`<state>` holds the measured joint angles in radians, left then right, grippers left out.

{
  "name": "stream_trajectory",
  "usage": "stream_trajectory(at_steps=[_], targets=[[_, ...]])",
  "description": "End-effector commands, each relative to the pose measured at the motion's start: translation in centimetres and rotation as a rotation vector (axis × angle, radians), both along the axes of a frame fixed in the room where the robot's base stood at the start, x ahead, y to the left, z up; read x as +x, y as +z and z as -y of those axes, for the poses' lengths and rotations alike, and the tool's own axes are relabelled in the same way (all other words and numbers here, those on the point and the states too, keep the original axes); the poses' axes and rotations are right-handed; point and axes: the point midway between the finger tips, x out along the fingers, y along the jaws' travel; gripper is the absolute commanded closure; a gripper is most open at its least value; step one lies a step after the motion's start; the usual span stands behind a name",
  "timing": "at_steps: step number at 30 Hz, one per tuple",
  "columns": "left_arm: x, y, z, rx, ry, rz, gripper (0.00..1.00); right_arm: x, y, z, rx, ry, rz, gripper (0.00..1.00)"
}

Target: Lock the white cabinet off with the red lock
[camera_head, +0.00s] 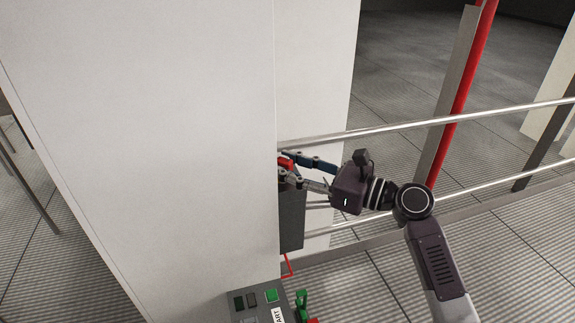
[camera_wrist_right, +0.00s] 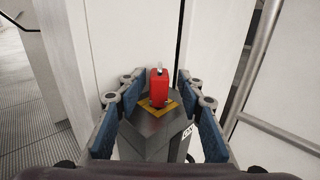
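The white cabinet (camera_head: 150,130) fills the left of the head view, and its white side also shows in the wrist view (camera_wrist_right: 105,40). The red lock (camera_wrist_right: 160,87) stands upright on a grey box with a yellow patch on top, beside the cabinet. In the head view only a bit of the red lock (camera_head: 285,163) shows at the cabinet's edge. My right gripper (camera_head: 288,168) is open, with its blue-padded fingers on either side of the lock and gaps visible between. Its fingertips are partly hidden in the head view. My left gripper is not in view.
The grey box (camera_head: 292,220) is on the cabinet's right side. A control panel (camera_head: 258,305) with a green button is below. Metal rails (camera_head: 440,119) and a red post (camera_head: 463,85) stand behind my right arm.

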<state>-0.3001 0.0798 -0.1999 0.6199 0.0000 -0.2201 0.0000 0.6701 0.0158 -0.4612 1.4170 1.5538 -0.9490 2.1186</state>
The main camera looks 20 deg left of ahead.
Motion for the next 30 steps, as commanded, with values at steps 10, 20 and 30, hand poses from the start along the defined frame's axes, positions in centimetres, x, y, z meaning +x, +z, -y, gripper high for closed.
stream_trajectory(at_steps=[10,20,30], targets=[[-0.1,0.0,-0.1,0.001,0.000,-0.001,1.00,-0.2,-0.1,1.2,-0.002,-0.001,0.001,0.65],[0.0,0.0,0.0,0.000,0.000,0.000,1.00,-1.5,-0.2,7.8,-0.004,-0.002,-0.001,0.65],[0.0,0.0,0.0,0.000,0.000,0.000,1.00,-2.2,-0.1,11.7,-0.001,0.000,-0.001,0.65]])
